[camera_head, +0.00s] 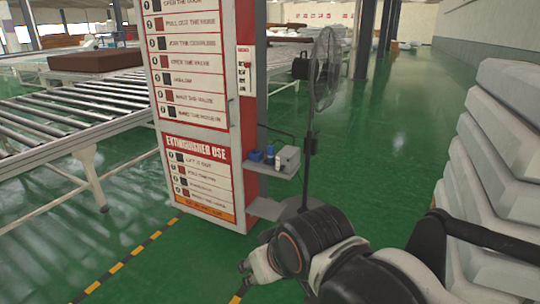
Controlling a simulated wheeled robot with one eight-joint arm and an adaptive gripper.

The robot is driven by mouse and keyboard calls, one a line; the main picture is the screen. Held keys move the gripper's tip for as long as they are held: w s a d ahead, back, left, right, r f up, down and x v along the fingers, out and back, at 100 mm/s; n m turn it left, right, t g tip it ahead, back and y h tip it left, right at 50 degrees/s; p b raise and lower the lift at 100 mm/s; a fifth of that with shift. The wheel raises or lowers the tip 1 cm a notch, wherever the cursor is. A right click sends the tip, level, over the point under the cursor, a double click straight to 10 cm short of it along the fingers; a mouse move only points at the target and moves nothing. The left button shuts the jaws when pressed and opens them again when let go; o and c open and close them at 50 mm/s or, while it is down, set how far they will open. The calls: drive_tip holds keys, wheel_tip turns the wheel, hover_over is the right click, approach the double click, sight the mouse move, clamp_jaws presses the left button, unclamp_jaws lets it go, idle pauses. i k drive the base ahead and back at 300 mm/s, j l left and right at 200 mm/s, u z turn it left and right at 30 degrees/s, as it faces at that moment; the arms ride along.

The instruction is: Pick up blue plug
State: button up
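Small blue items sit on a grey shelf (283,172) fixed to the side of the red and white cabinet. One is a low blue block (255,156) at the shelf's left end. Another is a narrow, upright blue item (270,151) beside it. They are too small to tell which is the blue plug. My gripper (243,276) is low in the picture, in front of and below the shelf, apart from the blue items. Its fingers are small and partly hidden by my wrist, so its opening is unclear.
A pale grey box (287,158) stands right of the blue items. A lower shelf (266,209) is below. A black stand fan (322,75) rises just behind. The cabinet (200,95) and roller conveyor (70,110) are left; stacked white mattresses (497,150) are right. Green floor is open beyond.

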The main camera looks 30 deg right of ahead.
sight(270, 148)
drive_tip(key=z, duration=0.85)
drive_tip(key=i+j+z, duration=0.25)
drive_tip(key=z, duration=0.2)
drive_tip(key=i+j+z, duration=0.25)
drive_tip(key=j+z, duration=0.2)
drive_tip(key=i+j+z, duration=0.15)
drive_tip(key=j+z, duration=0.3)
drive_tip(key=i+j, duration=0.1)
drive_tip(key=j, duration=0.4)
drive_tip(key=i+j+z, duration=0.1)
drive_tip(key=j, duration=0.4)
drive_tip(key=i, duration=0.05)
